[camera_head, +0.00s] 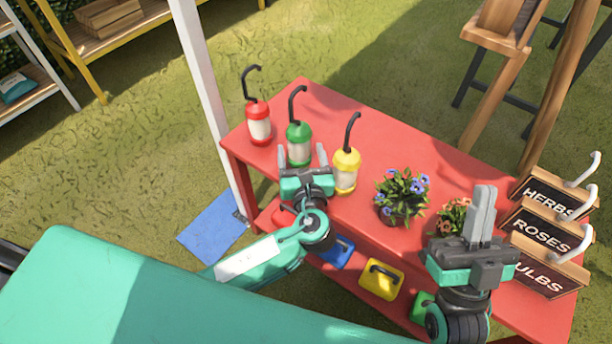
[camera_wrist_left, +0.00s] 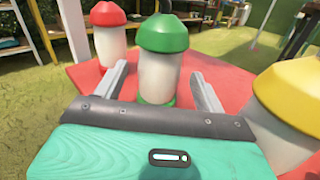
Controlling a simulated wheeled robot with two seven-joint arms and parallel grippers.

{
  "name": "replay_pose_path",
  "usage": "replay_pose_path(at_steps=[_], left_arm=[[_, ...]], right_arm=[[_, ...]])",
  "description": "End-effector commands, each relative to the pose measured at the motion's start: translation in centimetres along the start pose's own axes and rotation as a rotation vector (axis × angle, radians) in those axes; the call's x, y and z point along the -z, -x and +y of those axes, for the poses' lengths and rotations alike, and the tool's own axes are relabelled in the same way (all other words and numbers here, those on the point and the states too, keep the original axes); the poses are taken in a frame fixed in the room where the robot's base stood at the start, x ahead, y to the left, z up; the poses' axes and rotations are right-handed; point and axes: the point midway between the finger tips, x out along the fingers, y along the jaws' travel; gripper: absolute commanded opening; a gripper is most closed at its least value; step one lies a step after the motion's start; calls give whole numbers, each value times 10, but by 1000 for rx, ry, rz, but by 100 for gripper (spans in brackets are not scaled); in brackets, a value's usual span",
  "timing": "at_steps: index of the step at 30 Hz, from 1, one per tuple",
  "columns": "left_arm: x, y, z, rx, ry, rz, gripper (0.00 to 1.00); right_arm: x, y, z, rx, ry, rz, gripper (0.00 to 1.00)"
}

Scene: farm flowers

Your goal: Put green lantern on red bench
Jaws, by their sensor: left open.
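The green lantern (camera_head: 299,146) stands upright on the red bench (camera_head: 330,110), between a red lantern and a yellow lantern. It has a green cap, a pale body and a black hooked handle. My left gripper (camera_head: 303,160) is open, with its fingers on either side of the green lantern's lower part. In the left wrist view the green lantern (camera_wrist_left: 162,60) stands between the two spread fingers, with a gap on each side. My right gripper (camera_head: 481,215) is over the bench's right part; its fingers look close together, and nothing shows between them.
The red lantern (camera_head: 258,122) is to the left and the yellow lantern (camera_head: 345,170) close on the right. A blue-flowered pot (camera_head: 402,196) and hanging signs (camera_head: 543,232) are further right. A white post (camera_head: 205,90) rises at the bench's left end. The bench's back strip is clear.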

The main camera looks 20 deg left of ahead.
Motion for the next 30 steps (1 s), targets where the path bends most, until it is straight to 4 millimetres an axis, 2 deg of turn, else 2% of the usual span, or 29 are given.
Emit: replay_pose_path(at_steps=[9,15,20,30], left_arm=[[-1,58,0,1,-1,4,72],[-1,81,0,0,-1,2,72],[0,89,0,0,-1,2,72],[0,89,0,-1,-1,1,72]], right_arm=[[-54,24,-10,-15,-48,-358,0],[-74,41,-15,-18,-67,-497,0],[-80,47,-16,-18,-74,-540,0],[-81,48,-16,-18,-74,-545,0]])
